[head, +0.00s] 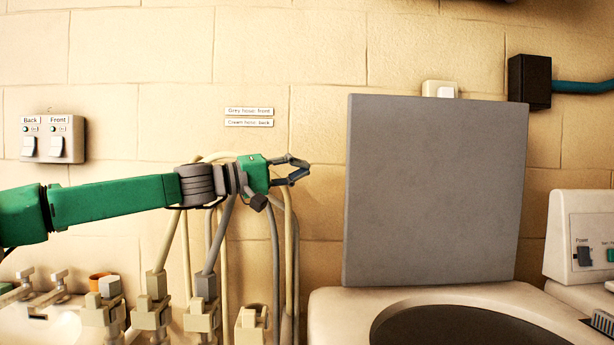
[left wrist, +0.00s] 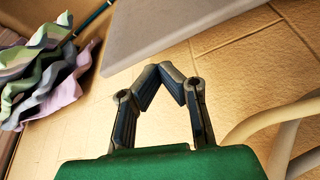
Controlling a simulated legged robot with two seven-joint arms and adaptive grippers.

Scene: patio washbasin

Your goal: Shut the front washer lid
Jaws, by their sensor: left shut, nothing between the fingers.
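The grey washer lid (head: 432,190) stands upright, open, behind the round opening of the cream washer (head: 340,305) at the right of the head view. The washer's dark opening (head: 450,328) is uncovered. My left gripper (head: 306,172) is shut and empty, in the air to the left of the lid and apart from it. In the left wrist view the gripper's fingertips (left wrist: 172,68) meet, and the lid's grey edge (left wrist: 165,40) shows above them. My right gripper is in neither view.
Grey and cream hoses (head: 275,260) hang behind my left arm, above several taps (head: 202,318). A switch box (head: 52,138) is on the wall at left. A control panel (head: 585,245) stands at right. Striped cloth (left wrist: 45,75) shows in the left wrist view.

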